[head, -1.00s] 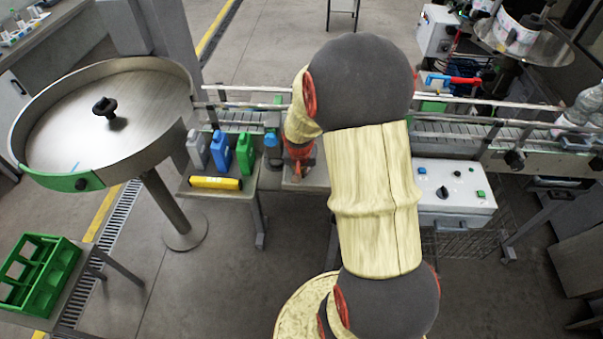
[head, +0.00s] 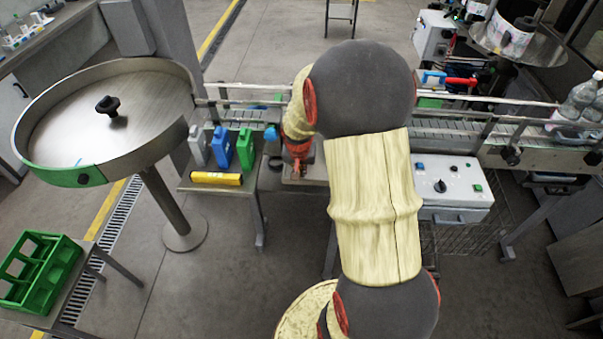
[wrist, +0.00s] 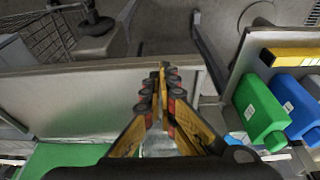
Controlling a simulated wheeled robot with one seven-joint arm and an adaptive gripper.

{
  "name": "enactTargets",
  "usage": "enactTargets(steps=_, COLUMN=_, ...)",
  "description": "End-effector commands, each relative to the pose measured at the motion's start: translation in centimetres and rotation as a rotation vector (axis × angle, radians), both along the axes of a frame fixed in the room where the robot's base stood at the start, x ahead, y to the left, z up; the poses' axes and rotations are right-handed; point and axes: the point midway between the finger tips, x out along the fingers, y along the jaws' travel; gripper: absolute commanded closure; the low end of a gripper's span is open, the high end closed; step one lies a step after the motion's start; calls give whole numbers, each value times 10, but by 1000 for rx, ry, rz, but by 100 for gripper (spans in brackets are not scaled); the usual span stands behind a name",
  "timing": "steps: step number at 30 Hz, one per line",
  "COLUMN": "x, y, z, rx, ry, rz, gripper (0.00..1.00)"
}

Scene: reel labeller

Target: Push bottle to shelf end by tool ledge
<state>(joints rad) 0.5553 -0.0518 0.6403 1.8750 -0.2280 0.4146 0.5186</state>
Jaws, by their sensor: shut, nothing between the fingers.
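In the head view a grey bottle (head: 197,146), a blue bottle (head: 221,147) and a green bottle (head: 246,148) stand in a row on a small shelf (head: 250,184). A yellow bottle (head: 216,179) lies along its front edge. The wrist view shows the green bottle (wrist: 260,112), the blue bottle (wrist: 296,106) and part of the yellow one (wrist: 293,55). My gripper (wrist: 162,72) is shut and empty, apart from the green bottle, which is to its right in the wrist view. In the head view my arm hides most of the gripper. I cannot tell which ledge is the tool ledge.
The conveyor (head: 440,130) with rails runs behind the shelf. A round steel table (head: 70,120) stands left and a control box (head: 455,188) right. A small blue item (head: 271,132) and a dark round item (head: 275,162) are right of the green bottle. Open floor lies in front.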

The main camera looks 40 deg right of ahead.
Motion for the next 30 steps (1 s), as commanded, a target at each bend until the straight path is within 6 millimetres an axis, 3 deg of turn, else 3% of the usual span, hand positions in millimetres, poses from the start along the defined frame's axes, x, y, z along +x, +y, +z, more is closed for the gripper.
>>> enactTargets(steps=15, x=-13, y=17, z=80, rx=-3, ry=-6, rz=-1, gripper=100)
enactTargets(steps=21, x=-16, y=20, z=92, rx=-2, ry=-4, rz=0, gripper=100)
enactTargets(steps=30, x=-17, y=20, z=93, rx=-4, ry=0, rz=12, gripper=100)
